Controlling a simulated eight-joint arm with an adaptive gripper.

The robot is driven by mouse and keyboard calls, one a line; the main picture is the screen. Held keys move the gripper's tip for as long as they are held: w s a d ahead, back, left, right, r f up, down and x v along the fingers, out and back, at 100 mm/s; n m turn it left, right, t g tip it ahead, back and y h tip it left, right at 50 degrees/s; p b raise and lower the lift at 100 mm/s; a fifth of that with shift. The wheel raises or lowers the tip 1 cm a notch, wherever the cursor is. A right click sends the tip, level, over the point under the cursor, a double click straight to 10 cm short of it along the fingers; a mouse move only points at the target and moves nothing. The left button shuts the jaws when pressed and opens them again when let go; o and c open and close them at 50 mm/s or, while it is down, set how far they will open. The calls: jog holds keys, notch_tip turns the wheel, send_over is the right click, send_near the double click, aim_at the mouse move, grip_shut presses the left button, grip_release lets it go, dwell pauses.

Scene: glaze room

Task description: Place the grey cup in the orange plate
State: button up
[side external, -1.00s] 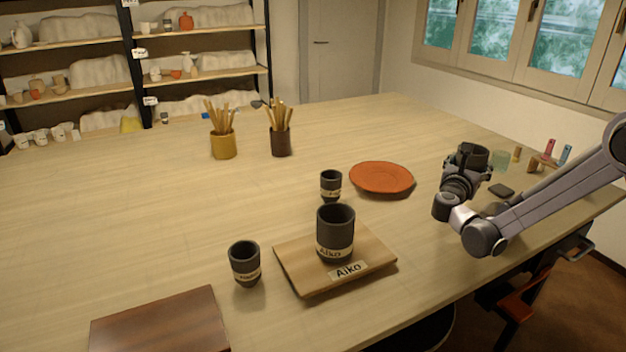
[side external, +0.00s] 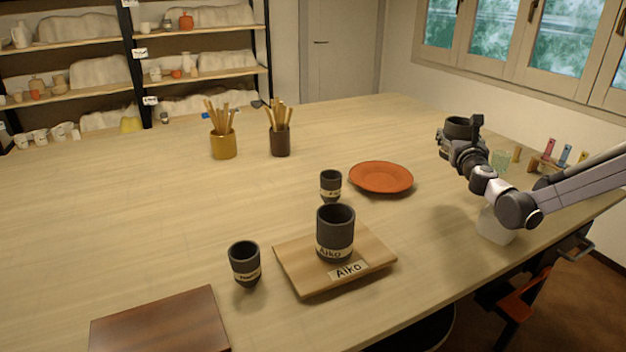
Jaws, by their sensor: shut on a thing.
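My gripper (side external: 462,140) is at the right, beyond and to the right of the orange plate, apparently raised above the table. It is shut on a dark grey cup (side external: 459,125), whose open rim faces up; the fingers and wrist hide much of it. The orange plate (side external: 381,177) lies flat and empty near the middle right of the table. Other dark grey cups with pale labels stand upright: a large one (side external: 335,228) on a wooden board, a small one (side external: 331,184) behind it, and another (side external: 245,262) to its left.
The wooden board (side external: 291,268) bears an "Aiko" label. A dark brown board (side external: 165,325) lies at the front left. A yellow pot (side external: 223,146) and a dark pot (side external: 281,143) hold sticks at the back. A greenish glass (side external: 501,160) stands right of my gripper. The table is clear between plate and gripper.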

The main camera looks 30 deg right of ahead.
jog(key=w+a+n+t+y, duration=0.2)
jog(key=w+a+y, duration=0.1)
jog(key=w, duration=0.1)
send_over(387, 186)
notch_tip(387, 186, down, 6)
jog(key=shift+n+y, duration=0.3)
jog(key=shift+w+f, duration=0.1)
jog(key=shift+f, duration=2.05)
jog(key=shift+f, duration=0.15)
jog(key=o, duration=1.4)
jog(key=shift+c, duration=0.2)
